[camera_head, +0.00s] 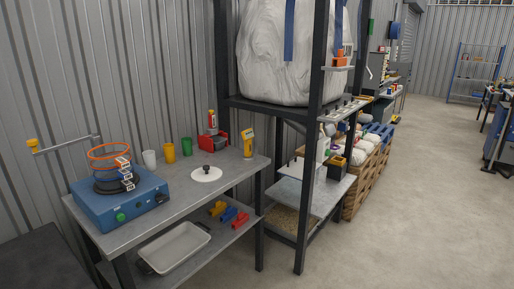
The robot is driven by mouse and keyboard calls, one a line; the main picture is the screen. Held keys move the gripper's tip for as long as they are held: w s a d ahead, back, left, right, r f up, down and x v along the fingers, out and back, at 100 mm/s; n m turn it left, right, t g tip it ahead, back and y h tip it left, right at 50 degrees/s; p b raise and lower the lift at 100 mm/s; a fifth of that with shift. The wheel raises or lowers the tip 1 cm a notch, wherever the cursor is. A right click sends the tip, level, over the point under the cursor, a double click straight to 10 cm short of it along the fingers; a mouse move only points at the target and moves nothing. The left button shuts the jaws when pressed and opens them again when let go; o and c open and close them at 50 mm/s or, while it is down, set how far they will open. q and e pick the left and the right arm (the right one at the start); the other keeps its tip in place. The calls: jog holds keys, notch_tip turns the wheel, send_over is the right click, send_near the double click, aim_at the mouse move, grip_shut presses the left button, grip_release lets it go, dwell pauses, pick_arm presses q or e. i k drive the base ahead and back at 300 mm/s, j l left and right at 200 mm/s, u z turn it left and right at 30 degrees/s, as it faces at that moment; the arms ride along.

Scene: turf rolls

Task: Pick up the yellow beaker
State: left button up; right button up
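The yellow beaker (169,153) stands upright on the grey workbench (222,184), toward its back edge by the corrugated wall. It is between a white beaker (149,159) on its left and a green beaker (187,147) on its right. The three stand in a row, apart from each other. Neither of my grippers shows in the head view.
A white disc with a dark knob (206,174) lies in front of the beakers. A red device (213,143) and a yellow handheld device (248,143) stand right. Open floor (400,210) lies right.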

aim_at(169, 149)
jog(key=i+l+z, duration=0.15)
jog(key=i+z, duration=0.2)
jog(key=i, duration=0.2)
jog(key=i+z, duration=0.35)
jog(key=i, duration=0.15)
